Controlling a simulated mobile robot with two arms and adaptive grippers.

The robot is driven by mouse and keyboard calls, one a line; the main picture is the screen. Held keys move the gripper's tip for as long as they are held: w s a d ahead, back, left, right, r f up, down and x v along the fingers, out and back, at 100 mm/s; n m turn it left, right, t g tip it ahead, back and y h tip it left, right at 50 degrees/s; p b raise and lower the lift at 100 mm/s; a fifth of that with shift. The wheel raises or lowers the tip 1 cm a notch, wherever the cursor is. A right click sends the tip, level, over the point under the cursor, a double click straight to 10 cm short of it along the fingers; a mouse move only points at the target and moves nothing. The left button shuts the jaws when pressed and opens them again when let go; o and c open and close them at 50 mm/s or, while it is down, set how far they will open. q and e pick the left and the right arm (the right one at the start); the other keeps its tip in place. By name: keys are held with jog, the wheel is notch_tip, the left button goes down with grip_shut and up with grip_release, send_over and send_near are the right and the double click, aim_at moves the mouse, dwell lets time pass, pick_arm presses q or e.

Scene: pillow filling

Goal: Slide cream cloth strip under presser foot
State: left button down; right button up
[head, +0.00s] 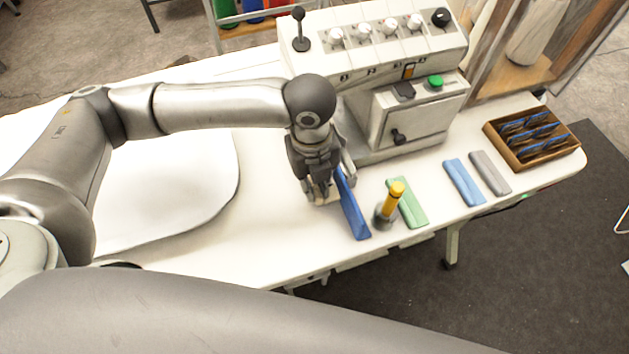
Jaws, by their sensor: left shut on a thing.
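My left gripper (323,193) is low over the white table, in front of the machine. It is shut on a dark blue strip (353,212), which slants from the fingers toward the table's front edge. The fingers partly hide the strip's upper end. I cannot make out a cream cloth strip; any cream cloth at the fingers is hard to tell from the pale table. The grey-white machine (412,118) stands behind and to the right of the gripper. I cannot make out its presser foot. My right gripper is not in view.
A yellow-topped post (389,206) stands close right of the dark blue strip. Beyond it lie a green strip (408,203), a light blue strip (464,182) and a grey strip (490,172). A brown box (562,150) is at the far right. A pale flat sheet (175,190) lies left.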

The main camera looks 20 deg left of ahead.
pick_arm(q)
jog(key=w+a+b, duration=0.1)
jog(key=w, duration=0.1)
jog(key=w+a+f+b, duration=0.1)
jog(key=w+a+b, duration=0.1)
jog(key=shift+w, duration=0.1)
jog(key=shift+w+a+f+b, duration=0.1)
jog(key=shift+w+a+b, duration=0.4)
jog(key=shift+w+b, duration=0.3)
jog(key=shift+f+p, duration=0.1)
jog(key=shift+p, duration=0.3)
jog(key=shift+s+f, duration=0.1)
jog(key=shift+f, duration=0.15)
jog(key=c, duration=1.3)
grip_release()
jog(key=shift+c, duration=0.2)
